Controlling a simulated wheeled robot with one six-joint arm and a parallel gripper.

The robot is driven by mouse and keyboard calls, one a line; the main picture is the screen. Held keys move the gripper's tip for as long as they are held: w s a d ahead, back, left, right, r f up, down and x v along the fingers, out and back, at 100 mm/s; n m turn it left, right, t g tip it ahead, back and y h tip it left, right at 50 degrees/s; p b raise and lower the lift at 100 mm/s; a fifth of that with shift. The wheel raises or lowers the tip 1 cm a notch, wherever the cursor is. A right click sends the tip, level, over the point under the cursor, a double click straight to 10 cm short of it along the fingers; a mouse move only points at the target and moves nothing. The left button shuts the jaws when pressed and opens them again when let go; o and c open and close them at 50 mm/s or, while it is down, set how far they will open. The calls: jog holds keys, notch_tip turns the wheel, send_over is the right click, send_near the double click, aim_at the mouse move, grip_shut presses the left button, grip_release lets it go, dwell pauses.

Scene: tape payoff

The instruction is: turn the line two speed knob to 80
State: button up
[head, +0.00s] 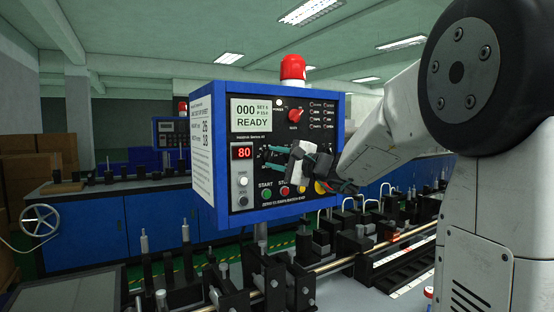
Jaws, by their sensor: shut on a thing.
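The blue-framed control box (235,208) stands in the middle of the head view. Its red display (242,152) reads 80.
Green START (267,192) and red stop (284,191) buttons sit just below my gripper. A red selector knob (296,114) is above it. A red beacon (293,68) tops the box. Machine parts and a rail (335,265) fill the foreground. Another control box (171,133) stands behind left.

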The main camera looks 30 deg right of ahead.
jog(key=shift+f, duration=0.1)
jog(key=o, duration=1)
jog(key=v, duration=0.7)
jog(key=shift+s+d, duration=0.1)
jog(key=shift+s, duration=0.3)
